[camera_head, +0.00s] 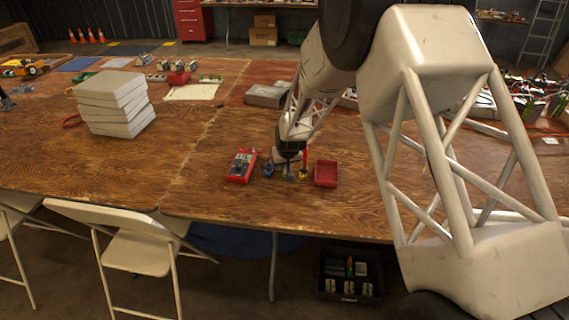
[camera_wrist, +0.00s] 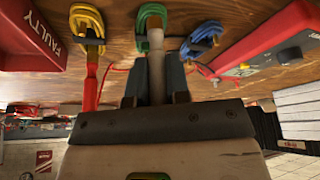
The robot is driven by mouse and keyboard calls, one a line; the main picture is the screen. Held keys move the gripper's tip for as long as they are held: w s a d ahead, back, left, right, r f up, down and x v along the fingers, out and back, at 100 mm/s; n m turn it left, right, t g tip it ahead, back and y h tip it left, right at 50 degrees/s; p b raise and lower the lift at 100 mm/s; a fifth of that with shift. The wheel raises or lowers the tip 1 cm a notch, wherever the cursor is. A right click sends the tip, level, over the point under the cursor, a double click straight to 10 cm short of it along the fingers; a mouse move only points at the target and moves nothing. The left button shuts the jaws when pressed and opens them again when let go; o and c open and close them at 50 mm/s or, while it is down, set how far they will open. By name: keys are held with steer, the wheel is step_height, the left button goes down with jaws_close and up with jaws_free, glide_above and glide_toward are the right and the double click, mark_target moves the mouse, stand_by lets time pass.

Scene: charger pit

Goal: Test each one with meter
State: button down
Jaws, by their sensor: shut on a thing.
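The red multimeter (camera_head: 242,166) lies on the wooden table, left of my gripper; in the wrist view its body (camera_wrist: 265,55) is at the right. A blue coiled cable (camera_head: 268,170) and a yellow coiled cable (camera_head: 303,173) lie either side of a green coiled cable (camera_wrist: 150,20). In the wrist view the blue coil (camera_wrist: 203,42) is right and the yellow coil (camera_wrist: 88,28) left, with a red end. My gripper (camera_wrist: 155,85) is shut on the pale, rod-like end of the green cable. Whether the cable is lifted is unclear.
A red bin (camera_head: 326,174) stands right of the cables; its side reads FAULTY in the wrist view (camera_wrist: 42,38). A white stack (camera_head: 112,103) stands further left. A grey box (camera_head: 266,96) is behind. A black crate (camera_head: 350,274) sits on the floor below the table edge.

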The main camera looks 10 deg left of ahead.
steer(key=c, duration=0.7)
jaws_free()
steer(key=shift+r, duration=0.15)
steer(key=shift+r, duration=3.6)
